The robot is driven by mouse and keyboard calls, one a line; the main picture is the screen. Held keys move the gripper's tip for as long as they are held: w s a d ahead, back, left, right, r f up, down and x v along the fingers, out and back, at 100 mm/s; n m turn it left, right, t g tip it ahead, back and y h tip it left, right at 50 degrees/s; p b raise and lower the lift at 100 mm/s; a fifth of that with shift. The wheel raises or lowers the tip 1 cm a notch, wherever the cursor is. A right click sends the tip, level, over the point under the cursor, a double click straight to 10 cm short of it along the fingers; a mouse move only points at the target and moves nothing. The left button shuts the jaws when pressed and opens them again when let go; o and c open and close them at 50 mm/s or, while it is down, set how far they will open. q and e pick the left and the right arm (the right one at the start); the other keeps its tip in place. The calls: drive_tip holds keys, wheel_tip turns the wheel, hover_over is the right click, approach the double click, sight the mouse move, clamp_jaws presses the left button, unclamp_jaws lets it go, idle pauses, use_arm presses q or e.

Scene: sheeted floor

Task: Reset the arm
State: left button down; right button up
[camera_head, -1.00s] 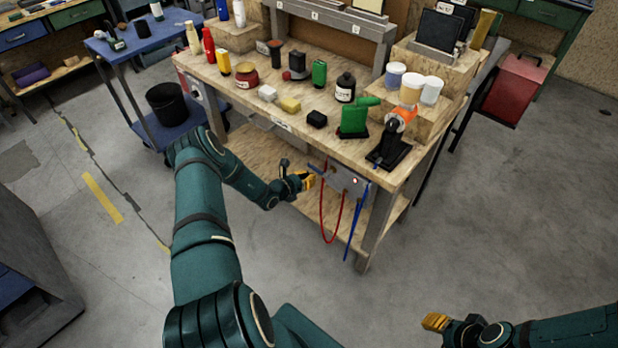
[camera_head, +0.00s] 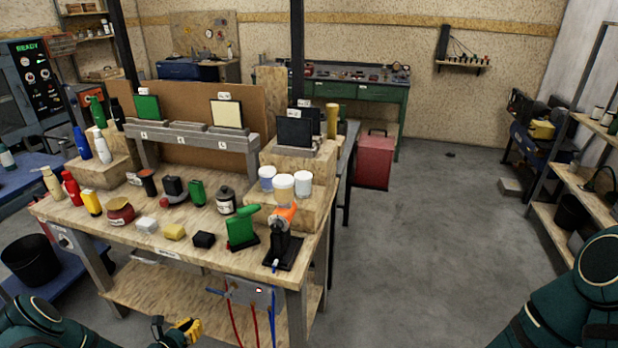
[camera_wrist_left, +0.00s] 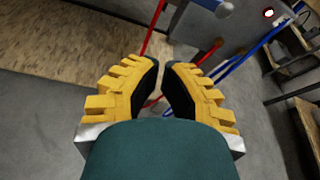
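My left gripper (camera_head: 190,328) shows at the lower edge of the head view, in front of the workbench's low shelf. In the left wrist view its yellow fingers with black pads (camera_wrist_left: 164,66) have their tips nearly together, with only a narrow gap and nothing seen held. A grey panel (camera_head: 247,291) with a red light hangs under the bench front, right of the gripper. Red cables (camera_head: 235,325) and a blue cable (camera_head: 273,328) hang from it; they pass behind the fingers in the wrist view. My right arm is at the lower right, its gripper out of frame.
The workbench (camera_head: 85,218) carries bottles, jars, small blocks and an orange-and-black tool (camera_head: 284,235) on a stand. A black bin (camera_head: 32,262) is at left, a red cabinet (camera_head: 374,160) behind, shelving (camera_head: 575,187) at right. Open floor (camera_head: 430,230) lies right of the bench.

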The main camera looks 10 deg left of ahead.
use_arm(q)
drive_tip(key=s+d+m+g+h, duration=0.4)
drive_tip(key=d+m, duration=0.3)
drive_tip(key=d, duration=0.5)
drive_tip(key=s+d+m+g+h, duration=0.1)
drive_tip(key=d+m+g+h, duration=0.35)
drive_tip(key=d, duration=0.85)
drive_tip(key=s+d+r+m+g+y, duration=0.2)
drive_tip(key=s+d+r+m+y, duration=0.1)
drive_tip(key=m, duration=0.9)
drive_tip(key=s+d+r+m+g+y, duration=0.1)
drive_tip(key=s+d+r+m+y, duration=0.2)
drive_tip(key=d+m, duration=0.5)
drive_tip(key=s+r+m, duration=0.1)
drive_tip(key=s+m, duration=0.1)
drive_tip(key=m, duration=0.2)
drive_tip(key=shift+d+r+g, duration=0.2)
drive_tip(key=shift+d+g, duration=0.1)
drive_tip(key=shift+g, duration=0.05)
drive_tip(key=shift+y, duration=0.25)
